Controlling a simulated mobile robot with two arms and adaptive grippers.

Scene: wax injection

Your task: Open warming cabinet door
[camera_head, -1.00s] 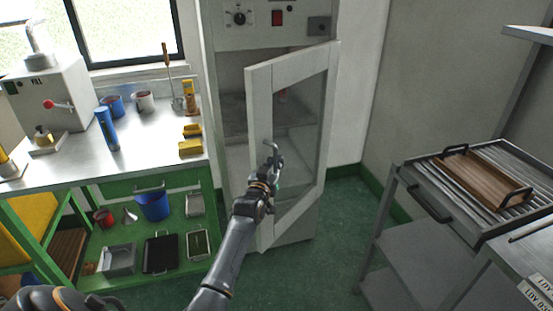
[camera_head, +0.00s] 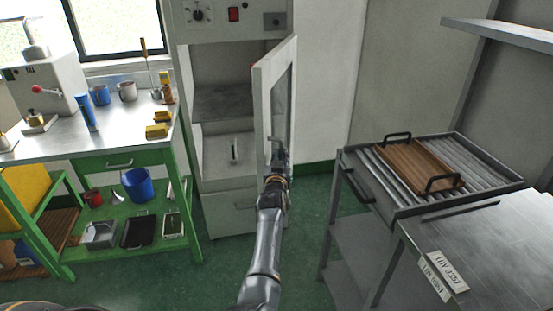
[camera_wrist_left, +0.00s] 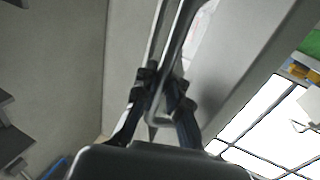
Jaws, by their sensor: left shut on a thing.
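The warming cabinet (camera_head: 235,27) is a tall pale grey unit in the middle of the head view. Its glazed door (camera_head: 262,100) stands wide open, swung out to the right, so the inner shelf (camera_head: 222,104) and lower compartment show. My right gripper is not seen.
A green workbench (camera_head: 120,163) with a wax machine, mugs and trays stands at left. At right a grey roller table (camera_head: 430,208) holds a wooden tray (camera_head: 415,160). Green floor is free between the cabinet and the roller table.

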